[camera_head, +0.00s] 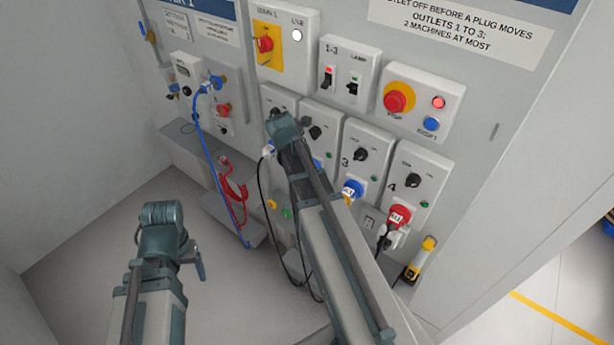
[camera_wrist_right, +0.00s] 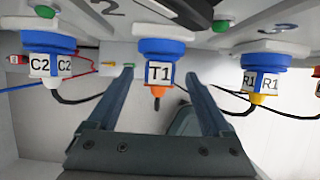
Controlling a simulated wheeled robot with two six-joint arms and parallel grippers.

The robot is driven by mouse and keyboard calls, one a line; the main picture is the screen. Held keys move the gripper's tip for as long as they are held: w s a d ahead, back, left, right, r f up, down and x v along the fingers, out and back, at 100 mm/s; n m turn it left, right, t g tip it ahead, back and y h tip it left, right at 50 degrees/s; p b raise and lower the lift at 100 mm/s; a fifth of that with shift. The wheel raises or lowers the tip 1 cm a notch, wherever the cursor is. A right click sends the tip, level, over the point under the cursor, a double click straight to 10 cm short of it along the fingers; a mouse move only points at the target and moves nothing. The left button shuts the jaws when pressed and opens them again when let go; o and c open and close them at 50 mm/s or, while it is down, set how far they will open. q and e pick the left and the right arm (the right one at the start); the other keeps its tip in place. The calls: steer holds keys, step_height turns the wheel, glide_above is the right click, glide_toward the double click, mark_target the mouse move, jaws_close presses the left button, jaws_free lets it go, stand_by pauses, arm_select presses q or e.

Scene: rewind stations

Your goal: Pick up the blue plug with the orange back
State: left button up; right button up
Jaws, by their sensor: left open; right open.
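The blue plug with the orange back (camera_wrist_right: 157,78), labelled T1, sits in a blue socket in the right wrist view. My right gripper (camera_wrist_right: 160,80) is open, with one finger on each side of this plug and visible gaps to it. In the head view my right arm covers most of this plug; only a bit of blue (camera_head: 317,163) shows beside the arm. My left gripper (camera_head: 196,262) is open and empty at the lower left, away from the panel.
Plug C2 (camera_wrist_right: 48,65) with a white back and plug R1 (camera_wrist_right: 261,80) with a yellow back flank it, with cables hanging. A red plug (camera_head: 398,216) is at outlet 4. A blue hose (camera_head: 212,160) and red cable (camera_head: 233,190) hang at left.

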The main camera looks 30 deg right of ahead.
steer(key=b+x, duration=0.1)
steer(key=x, duration=0.1)
steer(key=shift+w+d+f, duration=0.1)
steer(key=shift+d+f, duration=0.05)
steer(key=shift+f, duration=0.15)
steer(key=shift+r, duration=0.1)
jaws_close()
